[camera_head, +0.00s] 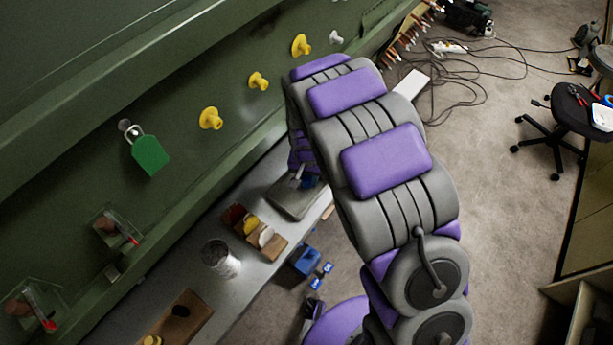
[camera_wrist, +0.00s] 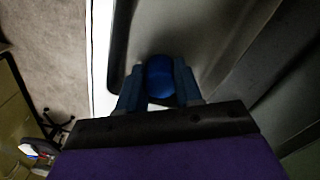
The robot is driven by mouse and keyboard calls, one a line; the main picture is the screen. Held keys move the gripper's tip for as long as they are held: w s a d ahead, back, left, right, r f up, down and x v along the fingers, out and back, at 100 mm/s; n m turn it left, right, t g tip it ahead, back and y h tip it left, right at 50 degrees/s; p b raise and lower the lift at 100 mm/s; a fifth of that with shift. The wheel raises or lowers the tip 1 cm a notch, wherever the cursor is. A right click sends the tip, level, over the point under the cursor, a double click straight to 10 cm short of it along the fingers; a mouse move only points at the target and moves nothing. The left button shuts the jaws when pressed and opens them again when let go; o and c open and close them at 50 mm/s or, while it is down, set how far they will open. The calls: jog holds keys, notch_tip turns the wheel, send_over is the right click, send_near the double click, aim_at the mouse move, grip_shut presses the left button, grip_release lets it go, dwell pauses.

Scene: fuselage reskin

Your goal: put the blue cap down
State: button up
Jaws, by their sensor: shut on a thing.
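The blue cap (camera_wrist: 159,78) sits between the two fingers of my gripper (camera_wrist: 158,88) in the wrist view, and the gripper is shut on it. Behind the cap in that view is a grey tray (camera_wrist: 195,28) with a raised rim. In the head view the tray (camera_head: 293,201) lies on the grey bench, and my gripper (camera_head: 305,182) is over it, partly hidden by my arm. Whether the cap touches the tray cannot be told.
A wooden block (camera_head: 255,232) with red, yellow and white caps stands beside the tray. A mesh cup (camera_head: 221,258) and a wooden board (camera_head: 176,318) are farther along the bench. The green panel (camera_head: 80,160) with yellow knobs (camera_head: 210,118) rises behind.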

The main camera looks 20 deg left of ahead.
jog(key=o, duration=0.6)
jog(key=shift+a+f, duration=0.1)
jog(key=shift+a, duration=0.05)
jog(key=o, duration=0.5)
jog(key=shift+a, duration=0.35)
jog(key=shift+c, duration=0.2)
jog(key=shift+d, duration=0.25)
jog(key=shift+r, duration=0.3)
notch_tip(320, 180, up, 12)
jog(key=shift+f+p, duration=0.2)
jog(key=shift+p, duration=0.25)
